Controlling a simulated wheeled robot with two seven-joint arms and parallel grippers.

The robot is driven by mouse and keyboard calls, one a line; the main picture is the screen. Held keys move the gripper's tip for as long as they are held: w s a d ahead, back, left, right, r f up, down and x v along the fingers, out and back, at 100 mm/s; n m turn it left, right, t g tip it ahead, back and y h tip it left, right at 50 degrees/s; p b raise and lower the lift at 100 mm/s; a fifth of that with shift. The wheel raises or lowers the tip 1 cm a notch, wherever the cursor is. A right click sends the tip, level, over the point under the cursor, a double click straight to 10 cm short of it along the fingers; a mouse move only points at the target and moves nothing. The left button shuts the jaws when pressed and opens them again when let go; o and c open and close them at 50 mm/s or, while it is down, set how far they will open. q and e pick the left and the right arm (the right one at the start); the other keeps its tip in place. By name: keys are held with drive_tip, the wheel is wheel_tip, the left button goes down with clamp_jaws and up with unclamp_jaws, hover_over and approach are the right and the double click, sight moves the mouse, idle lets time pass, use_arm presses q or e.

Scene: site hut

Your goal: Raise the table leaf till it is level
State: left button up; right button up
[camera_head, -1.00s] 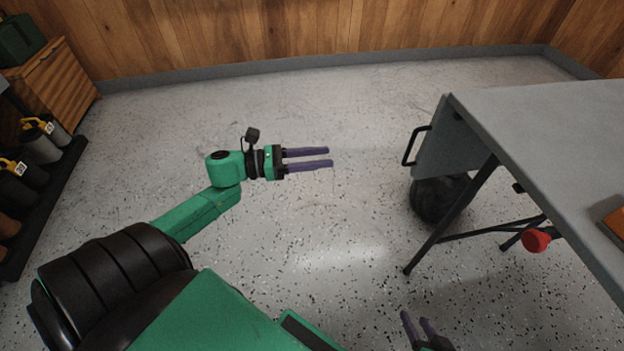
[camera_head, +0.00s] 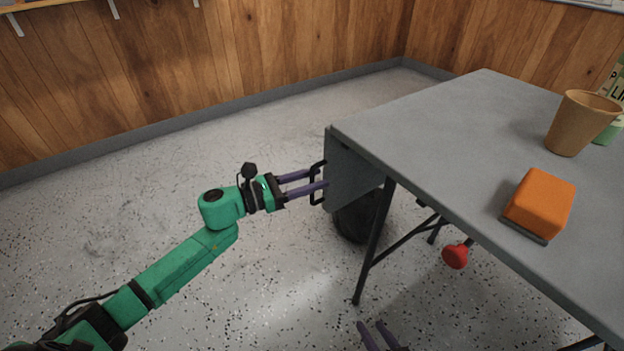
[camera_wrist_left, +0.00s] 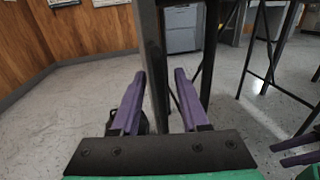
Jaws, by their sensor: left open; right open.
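The table leaf (camera_head: 350,175) hangs down, steeply, from the near left end of the grey table (camera_head: 440,150). A black bar handle (camera_head: 317,201) stands out from the leaf's outer face. My left gripper (camera_head: 322,178) is open, its two purple fingers reaching to the handle; whether they touch it I cannot tell. In the left wrist view, a dark upright shows between and beyond the open fingers (camera_wrist_left: 160,76); I cannot tell whether it is handle, leaf or leg. My right gripper (camera_head: 372,332) is open and empty, low at the bottom edge of the head view.
On the table are an orange block (camera_head: 540,203), a tan cup (camera_head: 577,125) and a partly cut-off green bottle (camera_head: 609,132). A red knob (camera_head: 457,256) sits under the near edge. A dark round object (camera_head: 362,218) is behind the leaf. Floor left is clear.

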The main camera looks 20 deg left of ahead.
use_arm(q)
clamp_jaws()
idle(1.4)
